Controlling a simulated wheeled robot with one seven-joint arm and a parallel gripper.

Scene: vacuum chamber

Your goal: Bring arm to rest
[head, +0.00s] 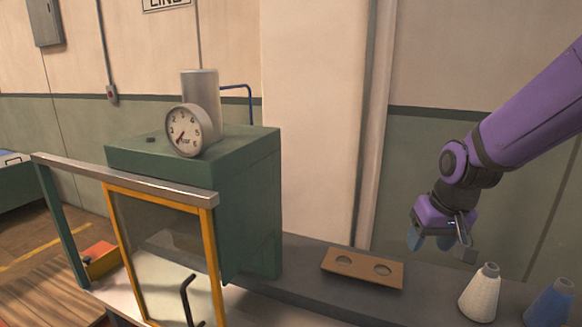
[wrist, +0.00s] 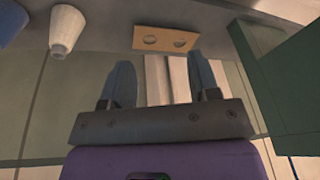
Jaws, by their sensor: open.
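My purple arm comes in from the right in the head view, with my gripper (head: 432,240) hanging over the back of the grey bench. In the wrist view my gripper (wrist: 163,85) shows two blue fingers spread apart with nothing between them. A tan board with two round holes (head: 362,268) lies on the bench to the left of my gripper, apart from it. The board also shows beyond the fingertips in the wrist view (wrist: 166,39). A white cone-shaped spool (head: 480,293) stands on the bench to the right of and below my gripper, not touching it.
A blue cone (head: 550,304) stands at the right. A green chamber (head: 250,200) with a dial gauge (head: 187,130) and a yellow-framed clear door (head: 160,250) stands at the left. A grey rail (head: 120,178) runs above the door. A vertical pipe (head: 365,130) runs up the wall.

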